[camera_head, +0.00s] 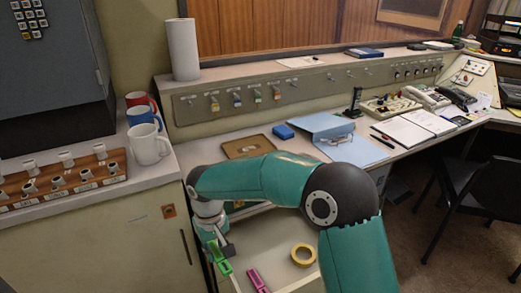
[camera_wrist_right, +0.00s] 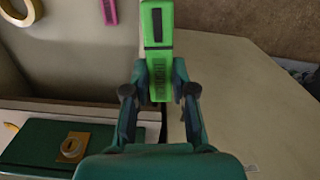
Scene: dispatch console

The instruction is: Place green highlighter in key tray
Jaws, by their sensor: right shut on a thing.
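The green highlighter (camera_head: 222,262) is in my right gripper (camera_head: 216,242), over the left edge of an open drawer. In the right wrist view my right gripper (camera_wrist_right: 160,92) is shut on the green highlighter (camera_wrist_right: 157,45), which points away from the palm. A shallow brown tray (camera_head: 248,146) lies on the desk behind my right arm; it looks like the key tray, but I cannot be sure. My left gripper is not in view.
The open drawer (camera_head: 285,226) holds a pink highlighter (camera_head: 257,280) and a yellow tape roll (camera_head: 303,255). Mugs (camera_head: 148,145) stand on the left cabinet.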

